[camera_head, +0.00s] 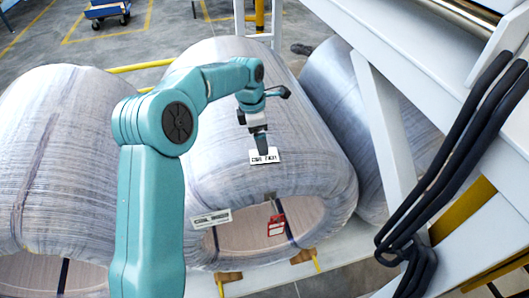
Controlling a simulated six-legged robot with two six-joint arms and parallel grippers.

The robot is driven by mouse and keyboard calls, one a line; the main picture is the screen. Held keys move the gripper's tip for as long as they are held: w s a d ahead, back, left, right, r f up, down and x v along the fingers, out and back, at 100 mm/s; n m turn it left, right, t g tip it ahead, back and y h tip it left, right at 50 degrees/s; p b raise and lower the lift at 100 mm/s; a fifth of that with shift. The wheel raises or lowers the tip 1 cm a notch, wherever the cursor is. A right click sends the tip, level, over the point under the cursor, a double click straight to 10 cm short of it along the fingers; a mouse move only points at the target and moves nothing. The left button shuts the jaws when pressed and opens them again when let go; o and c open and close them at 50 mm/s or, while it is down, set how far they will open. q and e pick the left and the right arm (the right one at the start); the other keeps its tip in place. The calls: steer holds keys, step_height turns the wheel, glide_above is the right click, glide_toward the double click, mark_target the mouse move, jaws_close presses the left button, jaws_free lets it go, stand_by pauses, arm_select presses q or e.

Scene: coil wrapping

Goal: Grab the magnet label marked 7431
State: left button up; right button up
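The white magnet label (268,157) is on the upper front of the middle wrapped coil (313,160). Its dark print seems to end in 7431, though the small text is partly covered. My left gripper (262,150) points down at this label, and its dark fingertips overlap the label's upper edge. The fingers look close together, but I cannot tell whether they grip the label. A second white label (211,218) lies lower left on the same coil, near the rim of its opening. My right gripper is not in view.
A red and white tag (277,225) hangs at the coil's opening. Other wrapped coils stand to the left (40,150) and right (345,100). A white machine frame (385,125) with thick black cables (445,160) fills the right side. A blue cart (107,10) stands far back.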

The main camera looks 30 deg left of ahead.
arm_select(q)
steer(key=shift+w+a+f, duration=0.1)
steer(key=shift+w+f, duration=0.1)
steer(key=shift+f, duration=0.4)
steer(key=shift+w+f, duration=0.2)
steer(key=shift+f, duration=0.6)
steer(key=shift+s+f+p, duration=0.2)
steer(key=shift+f+p, duration=0.65)
steer(key=shift+f, duration=0.2)
steer(key=f, duration=0.1)
steer(key=w+f, duration=0.1)
steer(key=shift+f, duration=0.35)
steer(key=shift+s+d+r, duration=0.2)
steer(key=shift+s+r, duration=0.05)
steer(key=shift+c, duration=0.6)
steer(key=shift+w+f, duration=0.1)
steer(key=c, duration=1)
